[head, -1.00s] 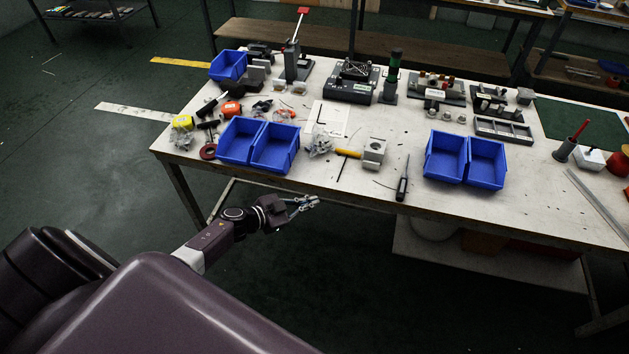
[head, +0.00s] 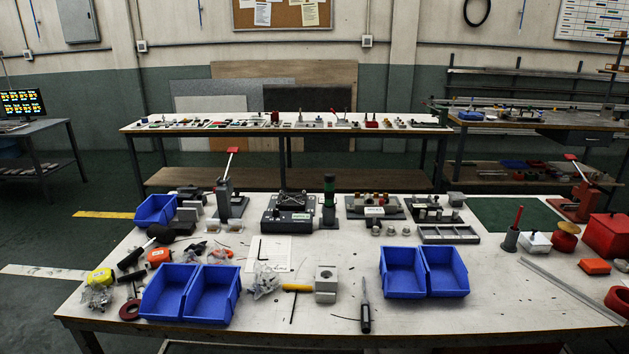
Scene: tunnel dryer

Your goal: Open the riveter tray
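I cannot tell for sure which thing is the riveter or its tray. A grey lever press with a red-tipped handle (head: 229,195) stands at the back left of the white workbench (head: 330,318). To its right is a dark box-like device (head: 288,216) with a small pale label on its front and a dark fixture on top. I cannot tell whether this device has a drawer. A red lever press (head: 577,195) stands at the far right. Neither of my grippers shows in the head view now.
Blue bins (head: 211,296) stand at the front left, with more blue bins (head: 446,274) right of centre. A screwdriver (head: 365,312) and a grey block (head: 326,280) lie between them. A grey compartment tray (head: 448,236) lies at the back. Another bench (head: 290,127) stands behind.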

